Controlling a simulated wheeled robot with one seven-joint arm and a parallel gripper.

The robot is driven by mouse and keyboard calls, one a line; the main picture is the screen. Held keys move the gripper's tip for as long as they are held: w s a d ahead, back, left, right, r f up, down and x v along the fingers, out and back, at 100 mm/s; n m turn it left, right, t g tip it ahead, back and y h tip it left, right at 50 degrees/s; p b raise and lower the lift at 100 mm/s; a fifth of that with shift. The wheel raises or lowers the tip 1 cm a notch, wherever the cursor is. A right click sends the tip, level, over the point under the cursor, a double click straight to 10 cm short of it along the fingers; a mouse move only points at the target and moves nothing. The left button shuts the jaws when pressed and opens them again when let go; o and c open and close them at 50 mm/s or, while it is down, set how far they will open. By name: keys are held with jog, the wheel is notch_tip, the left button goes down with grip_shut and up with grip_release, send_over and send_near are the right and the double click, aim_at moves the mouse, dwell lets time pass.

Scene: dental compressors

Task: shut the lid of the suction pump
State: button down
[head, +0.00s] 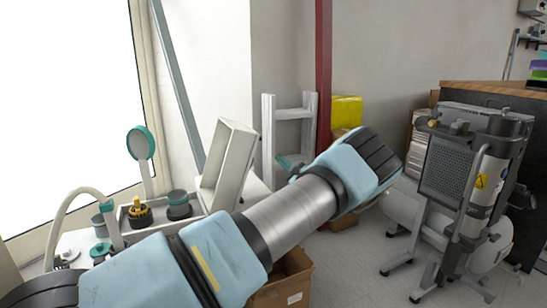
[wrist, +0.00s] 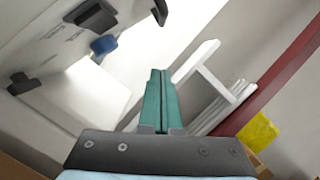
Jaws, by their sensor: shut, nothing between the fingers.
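The suction pump (head: 75,240) is a white unit at the lower left of the head view. Its white, shallow box-like lid (head: 232,150) stands raised and tilted at the unit's right side. My gripper's teal fingers (head: 284,162) show just right of the lid, partly hidden by my arm; I cannot tell the exact gap. In the wrist view my gripper (wrist: 160,75) is shut and empty, its fingers together. Pale panels with dark fittings and a blue knob (wrist: 103,45) fill the upper left there. My arm hides part of the pump's front.
A teal round-headed part (head: 141,143), a curved hose (head: 68,205) and dark-capped fittings (head: 178,204) rise from the pump. A cardboard box (head: 290,280) sits below my arm. A white frame (head: 268,135) and red post (head: 323,60) stand behind. A wheeled compressor (head: 465,180) stands right.

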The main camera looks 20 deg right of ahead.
jog(key=w+a+r+b, duration=0.2)
jog(key=w+a+r, duration=0.2)
jog(key=w, duration=0.3)
jog(key=shift+w+a+r, duration=0.2)
jog(key=shift+a+r, duration=0.15)
jog(key=shift+r, duration=0.1)
